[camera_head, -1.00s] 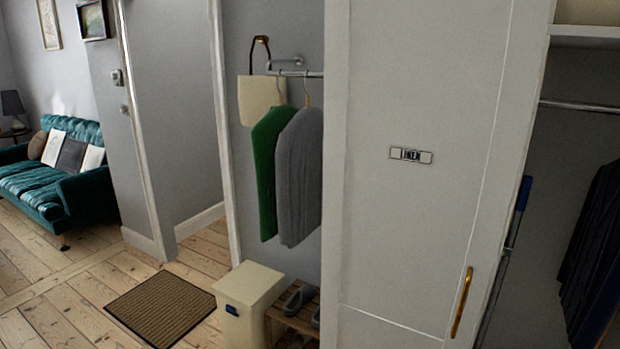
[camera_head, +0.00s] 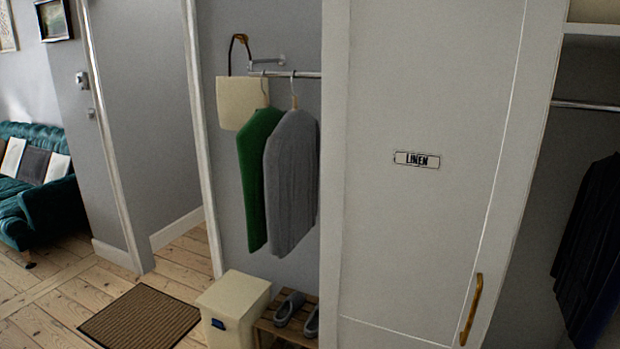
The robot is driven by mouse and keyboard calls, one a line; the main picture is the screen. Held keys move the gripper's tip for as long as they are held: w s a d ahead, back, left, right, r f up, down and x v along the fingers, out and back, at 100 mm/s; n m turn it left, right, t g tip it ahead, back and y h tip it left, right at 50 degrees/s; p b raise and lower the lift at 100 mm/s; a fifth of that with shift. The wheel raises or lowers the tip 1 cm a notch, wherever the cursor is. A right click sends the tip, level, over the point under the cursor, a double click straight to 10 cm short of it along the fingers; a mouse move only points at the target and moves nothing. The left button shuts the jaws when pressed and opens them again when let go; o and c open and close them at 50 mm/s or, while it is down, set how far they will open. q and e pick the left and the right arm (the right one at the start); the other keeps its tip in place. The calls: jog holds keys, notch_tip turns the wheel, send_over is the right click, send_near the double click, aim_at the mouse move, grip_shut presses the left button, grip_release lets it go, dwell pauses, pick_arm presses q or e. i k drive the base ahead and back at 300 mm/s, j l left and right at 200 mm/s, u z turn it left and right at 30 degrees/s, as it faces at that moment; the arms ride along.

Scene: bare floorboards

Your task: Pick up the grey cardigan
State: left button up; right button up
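The grey cardigan (camera_head: 291,185) hangs on a hanger from a short metal rail (camera_head: 300,74), left of the white cabinet door. A green garment (camera_head: 254,178) hangs just left of it and is partly covered by it. The cardigan's right edge is close to the cabinet's side edge in the picture. Neither of my grippers shows in this view.
A cream bag (camera_head: 241,103) hangs at the rail's left end. Below stand a cream bin (camera_head: 232,300) and a wooden rack (camera_head: 270,327) with grey shoes (camera_head: 290,308). A brown mat (camera_head: 140,318) lies on the floorboards.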

aim_at(292, 151)
jog(key=i+j+z, duration=0.25)
jog(key=j, duration=0.2)
jog(key=j+z, duration=0.2)
jog(key=j, duration=0.2)
jog(key=i+j+z, duration=0.25)
jog(key=j, duration=0.25)
jog(key=k, duration=0.1)
